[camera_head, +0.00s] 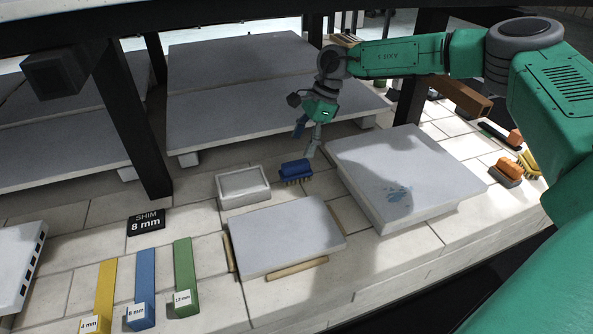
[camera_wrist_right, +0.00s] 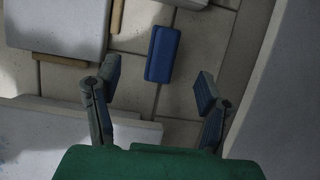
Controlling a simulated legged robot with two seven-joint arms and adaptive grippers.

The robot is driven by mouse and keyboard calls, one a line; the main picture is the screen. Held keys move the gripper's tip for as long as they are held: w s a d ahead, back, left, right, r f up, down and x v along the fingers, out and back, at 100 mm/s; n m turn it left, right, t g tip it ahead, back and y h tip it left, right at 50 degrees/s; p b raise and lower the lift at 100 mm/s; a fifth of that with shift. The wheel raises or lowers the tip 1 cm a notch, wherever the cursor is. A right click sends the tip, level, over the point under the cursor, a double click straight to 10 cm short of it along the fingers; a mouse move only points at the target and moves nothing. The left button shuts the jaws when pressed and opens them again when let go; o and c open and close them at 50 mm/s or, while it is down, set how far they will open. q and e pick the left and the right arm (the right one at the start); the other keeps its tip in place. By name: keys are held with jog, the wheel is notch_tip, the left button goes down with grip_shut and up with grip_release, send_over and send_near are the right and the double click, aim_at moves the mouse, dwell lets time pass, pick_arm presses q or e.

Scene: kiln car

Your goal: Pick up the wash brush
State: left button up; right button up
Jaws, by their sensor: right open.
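The wash brush (camera_head: 294,171) has a blue body with bristles below and lies on the tiled deck, between a small white tray and a thick grey slab. My right gripper (camera_head: 306,136) hangs just above and behind it in the head view. In the right wrist view the blue brush (camera_wrist_right: 163,54) lies beyond the fingertips, roughly in line with the gap between them. The right gripper (camera_wrist_right: 158,88) is open and empty, apart from the brush. The brush's bristles are hidden in the wrist view. My left gripper is not in view.
A white tray (camera_head: 233,198) stands left of the brush. A grey slab on sticks (camera_head: 284,237) lies in front, and a thick slab (camera_head: 402,170) stands close to the right. Black posts (camera_head: 134,125) and large shelves (camera_head: 239,108) stand behind. Coloured shims (camera_head: 186,275) lie front left.

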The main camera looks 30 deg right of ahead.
aim_at(301, 162)
jog(key=x, duration=0.2)
jog(key=b+x, duration=0.1)
jog(key=x, duration=0.2)
jog(key=shift+a, duration=0.25)
jog(key=f, duration=0.1)
jog(key=d+f, duration=0.1)
jog(key=f+b, duration=0.1)
jog(key=shift+w+d, duration=0.25)
jog(key=shift+d, duration=0.15)
jog(key=a+f, duration=0.1)
jog(key=a+f+b, duration=0.1)
jog(key=f, duration=0.1)
jog(key=shift+w+a, duration=0.35)
jog(key=shift+a, duration=0.2)
jog(key=shift+d, duration=0.3)
jog(key=shift+c, duration=0.4)
jog(key=shift+d+f, duration=0.1)
jog(key=shift+d, duration=0.4)
jog(key=c, duration=1.2)
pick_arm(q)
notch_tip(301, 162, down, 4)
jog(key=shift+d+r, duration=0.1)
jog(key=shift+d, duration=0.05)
